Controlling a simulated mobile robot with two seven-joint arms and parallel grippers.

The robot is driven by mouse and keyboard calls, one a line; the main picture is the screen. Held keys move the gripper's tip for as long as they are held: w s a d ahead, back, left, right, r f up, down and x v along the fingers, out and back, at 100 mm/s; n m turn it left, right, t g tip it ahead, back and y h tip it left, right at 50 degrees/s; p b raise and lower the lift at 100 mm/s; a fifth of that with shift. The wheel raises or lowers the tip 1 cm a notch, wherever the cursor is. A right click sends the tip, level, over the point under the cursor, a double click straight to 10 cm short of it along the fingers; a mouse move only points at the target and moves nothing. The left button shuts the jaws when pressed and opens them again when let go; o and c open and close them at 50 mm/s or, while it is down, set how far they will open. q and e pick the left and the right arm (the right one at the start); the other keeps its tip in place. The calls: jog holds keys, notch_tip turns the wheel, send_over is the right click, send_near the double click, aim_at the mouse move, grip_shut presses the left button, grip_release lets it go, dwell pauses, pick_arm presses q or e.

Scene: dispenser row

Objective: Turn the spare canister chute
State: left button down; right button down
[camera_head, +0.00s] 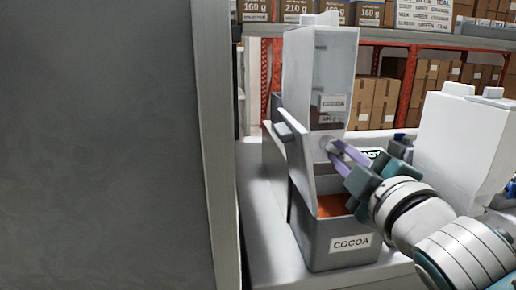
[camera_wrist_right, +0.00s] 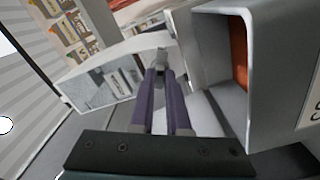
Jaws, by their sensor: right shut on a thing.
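A tall, pale, see-through canister (camera_head: 318,70) stands above a grey bin labelled COCOA (camera_head: 340,240), with orange-brown contents showing in the bin. The canister's small label is too small to read. A round grey chute piece (camera_head: 327,142) sits at the canister's lower front. My right gripper (camera_head: 336,149) reaches in from the right with its purple fingers at this piece. In the right wrist view the fingers (camera_wrist_right: 163,75) are shut on a small grey part (camera_wrist_right: 161,57) of it. The fingertips partly hide the chute. My left gripper is not in view.
A tilted light grey panel (camera_head: 298,155) stands left of the bin's mouth. Another white canister (camera_head: 462,145) stands at the right, behind my arm. A large dark grey surface (camera_head: 100,145) fills the left. Shelves with boxes (camera_head: 385,100) stand behind.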

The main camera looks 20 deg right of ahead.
jog(key=shift+m, duration=0.5)
jog(key=c, duration=0.9)
grip_release()
jog(key=shift+s+a, duration=0.1)
jog(key=shift+s, duration=0.25)
jog(key=v, duration=0.9)
